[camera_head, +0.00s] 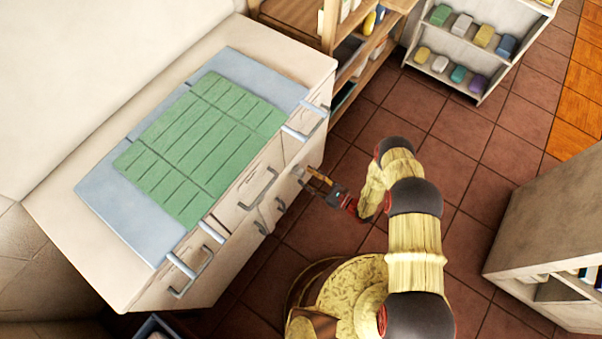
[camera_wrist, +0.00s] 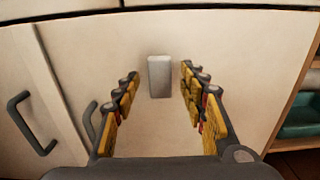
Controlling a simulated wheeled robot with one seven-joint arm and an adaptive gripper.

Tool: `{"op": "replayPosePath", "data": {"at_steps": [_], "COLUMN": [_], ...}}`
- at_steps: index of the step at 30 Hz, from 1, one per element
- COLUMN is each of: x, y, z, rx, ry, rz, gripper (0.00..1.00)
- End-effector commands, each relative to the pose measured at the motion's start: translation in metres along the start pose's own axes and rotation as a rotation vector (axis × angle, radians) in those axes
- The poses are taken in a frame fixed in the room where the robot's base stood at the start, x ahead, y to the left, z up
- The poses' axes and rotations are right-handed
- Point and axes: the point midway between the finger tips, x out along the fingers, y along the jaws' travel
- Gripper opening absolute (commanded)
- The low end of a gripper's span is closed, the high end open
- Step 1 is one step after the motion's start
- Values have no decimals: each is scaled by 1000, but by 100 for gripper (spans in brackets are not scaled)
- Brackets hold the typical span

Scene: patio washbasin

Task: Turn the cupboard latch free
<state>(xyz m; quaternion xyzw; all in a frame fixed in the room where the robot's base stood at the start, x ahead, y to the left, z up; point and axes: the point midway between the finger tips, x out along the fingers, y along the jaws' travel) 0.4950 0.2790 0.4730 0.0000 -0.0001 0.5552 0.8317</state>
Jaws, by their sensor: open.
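The cupboard latch (camera_wrist: 160,77) is a small grey upright block on a pale cupboard door (camera_wrist: 240,50), seen in the wrist view. It stands between the two fingers of my gripper (camera_wrist: 160,88), with a gap on each side. My gripper is open and holds nothing. In the head view my gripper (camera_head: 313,180) is at the front of the pale cabinet (camera_head: 240,262), below its drawers. The latch cannot be made out clearly there.
Dark bar handles (camera_wrist: 32,122) sit on the doors to the left. A green slatted mat (camera_head: 205,140) lies on the counter's grey-blue panel (camera_head: 105,200). Shelves (camera_head: 470,45) stand at the back and a cabinet (camera_head: 550,230) at the right. Tiled floor (camera_head: 440,120) is clear between them.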

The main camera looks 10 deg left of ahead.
Motion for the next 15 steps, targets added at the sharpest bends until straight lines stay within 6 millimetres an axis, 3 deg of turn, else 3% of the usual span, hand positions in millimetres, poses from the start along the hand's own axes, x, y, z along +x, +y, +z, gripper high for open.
{"op": "replayPosePath", "data": {"at_steps": [6, 15], "x": [29, 38], "y": [1, 1], "z": [-1, 0], "rx": [-1, 1], "ry": [0, 0], "rz": [3, 1], "gripper": [42, 42]}}
